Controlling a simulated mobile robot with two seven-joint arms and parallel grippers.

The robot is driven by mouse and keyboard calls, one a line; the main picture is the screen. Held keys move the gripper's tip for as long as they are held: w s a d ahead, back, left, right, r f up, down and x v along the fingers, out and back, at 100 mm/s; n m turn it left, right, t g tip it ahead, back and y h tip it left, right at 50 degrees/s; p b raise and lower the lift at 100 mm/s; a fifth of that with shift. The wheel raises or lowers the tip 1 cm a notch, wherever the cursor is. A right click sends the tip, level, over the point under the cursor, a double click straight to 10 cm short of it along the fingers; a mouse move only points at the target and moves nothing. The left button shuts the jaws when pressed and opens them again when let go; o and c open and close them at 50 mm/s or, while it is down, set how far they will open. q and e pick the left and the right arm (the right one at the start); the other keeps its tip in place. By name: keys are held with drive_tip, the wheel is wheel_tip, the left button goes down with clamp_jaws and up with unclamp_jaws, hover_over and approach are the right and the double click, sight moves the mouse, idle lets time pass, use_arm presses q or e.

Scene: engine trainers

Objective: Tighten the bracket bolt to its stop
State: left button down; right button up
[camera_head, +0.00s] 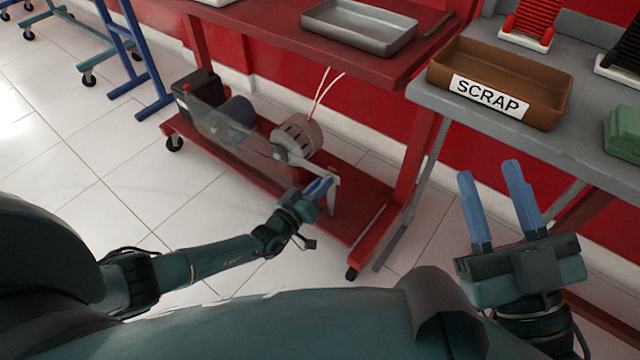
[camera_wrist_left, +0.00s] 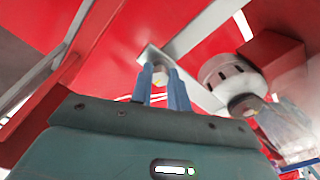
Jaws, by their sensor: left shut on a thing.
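My left gripper (camera_head: 321,184) reaches low to the engine trainer on the red cart, at the grey bracket (camera_head: 334,178). In the left wrist view, the blue fingers of my left gripper (camera_wrist_left: 160,72) are closed on the bolt head (camera_wrist_left: 158,76) at the end of the pale bracket arm (camera_wrist_left: 195,90). The fingers hide part of the bolt, and its depth cannot be told. The round alternator (camera_head: 297,134) sits beside the bracket; it also shows in the left wrist view (camera_wrist_left: 224,76). My right gripper (camera_head: 489,168) is open and empty, fingers up, at the right.
The red cart (camera_head: 245,165) carries a clear guard (camera_head: 225,130), a dark box (camera_head: 197,95) and a blue cylinder (camera_head: 236,110). A grey tray (camera_head: 360,30) lies on the red upper shelf. A brown SCRAP bin (camera_head: 545,90) stands on the grey bench near my right gripper.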

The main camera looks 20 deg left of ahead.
use_arm(q)
drive_tip(key=shift+m, duration=0.4)
use_arm(e)
drive_tip(key=shift+f, duration=0.15)
use_arm(q)
drive_tip(key=c, duration=1.3)
unclamp_jaws()
drive_tip(key=shift+c, duration=0.2)
